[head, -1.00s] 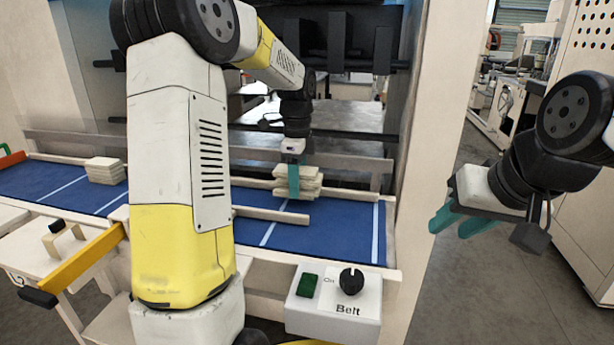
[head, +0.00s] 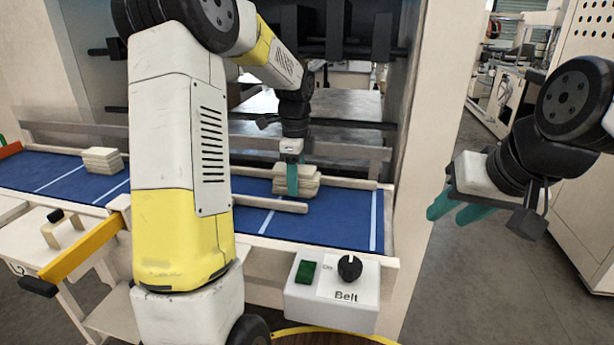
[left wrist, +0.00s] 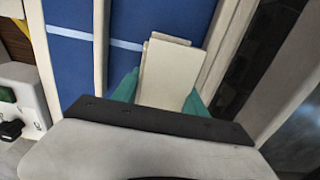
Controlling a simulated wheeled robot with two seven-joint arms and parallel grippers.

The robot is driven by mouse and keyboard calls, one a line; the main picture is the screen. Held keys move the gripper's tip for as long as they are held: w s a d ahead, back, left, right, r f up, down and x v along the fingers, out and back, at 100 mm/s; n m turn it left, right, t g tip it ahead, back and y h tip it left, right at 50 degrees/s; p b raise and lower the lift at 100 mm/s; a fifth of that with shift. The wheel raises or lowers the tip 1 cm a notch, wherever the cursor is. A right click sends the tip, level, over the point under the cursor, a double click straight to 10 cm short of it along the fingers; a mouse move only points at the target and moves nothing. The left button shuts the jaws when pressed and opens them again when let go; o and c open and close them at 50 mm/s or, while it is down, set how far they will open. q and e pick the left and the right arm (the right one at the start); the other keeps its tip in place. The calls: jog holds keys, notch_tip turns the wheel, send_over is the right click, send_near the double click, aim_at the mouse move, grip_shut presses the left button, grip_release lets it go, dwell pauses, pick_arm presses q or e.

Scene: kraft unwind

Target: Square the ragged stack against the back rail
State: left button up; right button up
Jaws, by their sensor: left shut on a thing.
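The ragged stack (head: 309,181) of cream slabs is on the blue belt (head: 335,222), close to the back rail (head: 352,182). My left gripper (head: 292,180) reaches down over it, shut on the stack with a teal finger on each side. In the left wrist view the stack (left wrist: 167,75) lies between the fingers, and a lower slab sticks out past the top one at the far end. The back rail (left wrist: 222,50) runs just right of it; whether they touch is unclear. My right gripper (head: 459,208) is open and empty, off to the right of the belt.
A second, neater stack (head: 102,160) sits on the belt at left. A short front rail (head: 268,203) lies before the held stack. A Belt control box (head: 332,287) with a green button and black knob stands in front. Dark machinery overhangs behind.

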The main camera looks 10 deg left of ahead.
pick_arm(q)
jog(key=shift+f, duration=0.15)
dwell(0.4)
jog(key=o, duration=1.5)
jog(key=shift+c, duration=0.2)
